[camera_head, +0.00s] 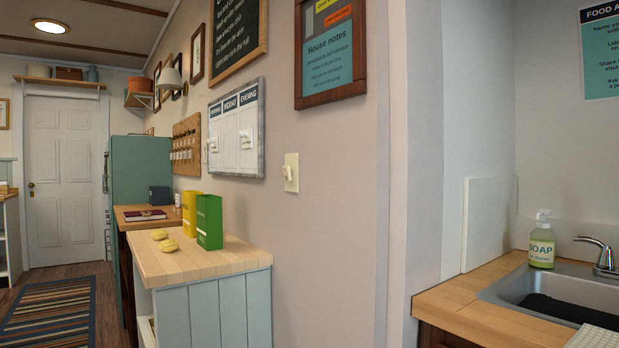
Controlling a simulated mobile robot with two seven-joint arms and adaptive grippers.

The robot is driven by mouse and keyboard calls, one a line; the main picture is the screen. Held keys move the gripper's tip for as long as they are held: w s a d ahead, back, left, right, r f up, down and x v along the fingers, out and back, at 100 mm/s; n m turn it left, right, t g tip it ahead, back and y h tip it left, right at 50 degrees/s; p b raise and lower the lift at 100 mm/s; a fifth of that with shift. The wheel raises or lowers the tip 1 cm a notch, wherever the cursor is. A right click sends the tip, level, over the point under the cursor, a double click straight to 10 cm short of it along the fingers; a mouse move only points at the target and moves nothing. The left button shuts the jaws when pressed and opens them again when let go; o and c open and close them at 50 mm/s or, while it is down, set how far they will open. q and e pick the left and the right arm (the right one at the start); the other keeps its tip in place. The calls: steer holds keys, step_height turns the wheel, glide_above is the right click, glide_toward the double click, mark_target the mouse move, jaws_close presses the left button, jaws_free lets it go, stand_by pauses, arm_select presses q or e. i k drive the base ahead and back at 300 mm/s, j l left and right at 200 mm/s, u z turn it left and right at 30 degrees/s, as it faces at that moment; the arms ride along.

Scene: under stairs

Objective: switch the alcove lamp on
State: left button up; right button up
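A cream switch plate (291,172) with a protruding toggle is on the pink wall near the middle of the view. A grey-framed white board (237,130) with columns, two headed MIDDAY and EVENING, hangs to its left and has small white switch-like fittings on it. Which lamp is the alcove lamp, I cannot tell. Neither of my grippers is in view.
A wood-topped cabinet (200,262) below the board bears a green box (209,222), a yellow box (190,214) and two yellow items. At the right is a counter with a sink (560,295) and soap bottle (541,240). A striped rug (50,312) lies at left.

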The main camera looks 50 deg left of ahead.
mark_target(286, 169)
steer(key=u, duration=1.65)
